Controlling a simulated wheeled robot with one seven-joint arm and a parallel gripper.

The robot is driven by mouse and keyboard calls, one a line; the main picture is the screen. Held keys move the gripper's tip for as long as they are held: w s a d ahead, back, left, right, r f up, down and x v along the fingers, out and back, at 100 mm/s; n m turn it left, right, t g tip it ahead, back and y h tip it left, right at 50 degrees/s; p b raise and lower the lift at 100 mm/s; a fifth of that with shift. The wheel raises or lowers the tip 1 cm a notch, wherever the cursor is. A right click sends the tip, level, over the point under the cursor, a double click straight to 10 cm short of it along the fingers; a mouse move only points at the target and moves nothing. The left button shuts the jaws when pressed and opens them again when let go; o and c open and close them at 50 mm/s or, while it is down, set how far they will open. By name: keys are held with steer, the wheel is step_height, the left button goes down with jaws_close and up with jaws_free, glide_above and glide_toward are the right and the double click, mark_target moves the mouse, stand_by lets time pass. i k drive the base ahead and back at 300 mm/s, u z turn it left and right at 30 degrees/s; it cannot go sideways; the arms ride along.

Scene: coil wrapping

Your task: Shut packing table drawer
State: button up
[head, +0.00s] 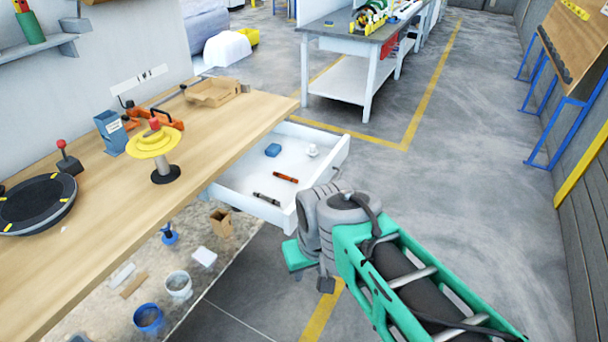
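The packing table drawer (236,188) is a white tray pulled well out from under the wooden packing table top (225,122). Its white front panel (322,183) faces right, over the floor aisle. Inside lie a blue block (272,150), a small white item (312,150), a red-orange stick (285,177) and a dark stick (266,199). My arm (395,270) reaches in from the lower right. Its grey joint overlaps the near corner of the drawer front in the picture; whether they touch cannot be told. My gripper's fingers do not show.
On the table stand a yellow-topped spindle (153,145), a blue holder (110,132), a cardboard box (212,92) and a black round turntable (38,203). Buckets (178,286) and small items sit on the shelf below. The floor (450,150) right of the drawer is clear.

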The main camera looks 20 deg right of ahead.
mark_target(252, 172)
steer(key=z, duration=0.1)
steer(key=i, duration=0.5)
steer(key=z, duration=0.55)
steer(key=k, duration=1)
steer(key=u, duration=1)
steer(key=i, duration=1.45)
steer(key=z, duration=0.8)
